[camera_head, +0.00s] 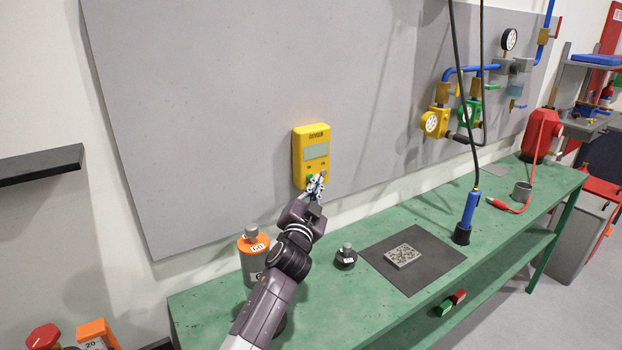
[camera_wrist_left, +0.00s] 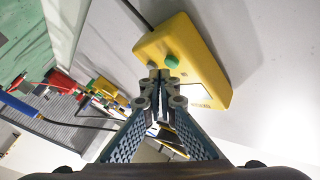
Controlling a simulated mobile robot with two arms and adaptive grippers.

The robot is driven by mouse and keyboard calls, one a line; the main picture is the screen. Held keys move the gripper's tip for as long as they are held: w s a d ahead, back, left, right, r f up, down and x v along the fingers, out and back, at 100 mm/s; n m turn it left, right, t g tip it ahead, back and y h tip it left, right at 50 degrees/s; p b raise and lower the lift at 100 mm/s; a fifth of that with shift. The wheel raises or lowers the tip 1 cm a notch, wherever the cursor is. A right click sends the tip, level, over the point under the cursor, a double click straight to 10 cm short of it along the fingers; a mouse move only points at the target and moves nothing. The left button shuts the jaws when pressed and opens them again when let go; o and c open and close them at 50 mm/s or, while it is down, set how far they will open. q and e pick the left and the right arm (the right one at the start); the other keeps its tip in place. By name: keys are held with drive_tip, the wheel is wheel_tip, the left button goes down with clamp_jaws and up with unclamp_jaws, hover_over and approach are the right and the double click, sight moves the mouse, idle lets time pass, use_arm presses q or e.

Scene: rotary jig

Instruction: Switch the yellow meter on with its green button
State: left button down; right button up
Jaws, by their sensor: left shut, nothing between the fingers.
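The yellow meter (camera_head: 313,150) is mounted on the grey wall panel, with a pale screen and buttons below it. It also shows in the left wrist view (camera_wrist_left: 204,70). Its green button (camera_wrist_left: 171,62) is visible there just beyond the fingertips. In the head view the gripper partly hides the meter's lower part. My left gripper (camera_head: 317,184) is shut and empty in front of the meter's lower edge. In the left wrist view its fingertips (camera_wrist_left: 163,78) appear very close to the green button; I cannot tell whether they touch it. My right gripper is not in view.
The green bench (camera_head: 340,306) runs below the panel. On it stand an orange-topped weight (camera_head: 254,258), a small dark weight (camera_head: 346,257), a dark mat (camera_head: 427,279) with a patterned plate (camera_head: 402,255), and a blue cabled tool (camera_head: 468,212). Gauges and blue pipes (camera_head: 470,70) are at right.

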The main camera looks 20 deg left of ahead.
use_arm(q)
drive_tip(key=shift+w+a, duration=0.1)
idle(0.6)
drive_tip(key=shift+w+a, duration=0.2)
drive_tip(key=shift+a, duration=0.05)
idle(0.4)
drive_tip(key=shift+s+d, duration=0.3)
drive_tip(key=shift+d, duration=0.05)
drive_tip(key=s+d, duration=0.3)
drive_tip(key=d, duration=0.1)
drive_tip(key=shift+s+d, duration=0.35)
drive_tip(key=shift+d, duration=0.05)
idle(0.4)
